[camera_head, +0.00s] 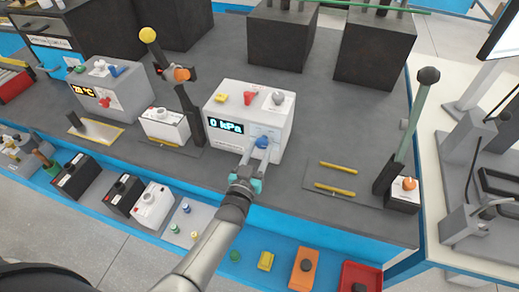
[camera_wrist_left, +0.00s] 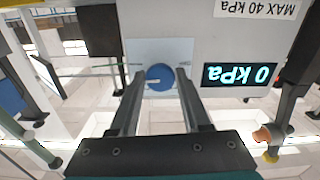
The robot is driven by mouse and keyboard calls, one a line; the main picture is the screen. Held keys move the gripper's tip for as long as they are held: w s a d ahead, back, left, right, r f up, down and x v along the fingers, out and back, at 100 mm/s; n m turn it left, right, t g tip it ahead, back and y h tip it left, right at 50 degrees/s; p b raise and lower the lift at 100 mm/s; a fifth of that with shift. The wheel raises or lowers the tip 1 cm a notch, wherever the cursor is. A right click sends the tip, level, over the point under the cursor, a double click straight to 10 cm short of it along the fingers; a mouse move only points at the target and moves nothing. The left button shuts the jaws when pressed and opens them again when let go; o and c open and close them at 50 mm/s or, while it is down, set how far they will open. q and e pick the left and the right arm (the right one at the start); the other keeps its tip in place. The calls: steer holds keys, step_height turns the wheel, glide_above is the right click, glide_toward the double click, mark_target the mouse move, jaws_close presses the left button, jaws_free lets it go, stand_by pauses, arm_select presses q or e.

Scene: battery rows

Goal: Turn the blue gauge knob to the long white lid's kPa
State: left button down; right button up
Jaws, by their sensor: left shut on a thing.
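The white gauge box (camera_head: 230,102) stands on the grey bench and its display reads 0 kPa. The blue gauge knob (camera_head: 262,142) is on its front, right of the display. It also shows in the left wrist view (camera_wrist_left: 159,77), with a pale pointer mark on its face. My left gripper (camera_head: 256,155) is at the knob, with one finger on each side, shut on it. A white block with a white top (camera_head: 152,205) stands in the front row; its label is too small to read, so I cannot tell whether it is the long white lid. My right gripper is not in view.
Dark blocks (camera_head: 77,173) stand in the front blue trough (camera_head: 185,243). A box showing a °C display (camera_head: 115,92) is left. A lever (camera_head: 409,125) rises at right. Yellow bars (camera_head: 338,167) lie right of the gauge box. A label on the box reads MAX 40 kPa (camera_wrist_left: 256,8).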

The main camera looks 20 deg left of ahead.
arm_select(q)
steer(key=shift+m, duration=0.5)
steer(key=shift+c, duration=2)
jaws_free()
steer(key=s+p, duration=0.1)
steer(key=s, duration=1.4)
steer(key=shift+s+a, duration=0.15)
steer(key=shift+a, duration=0.15)
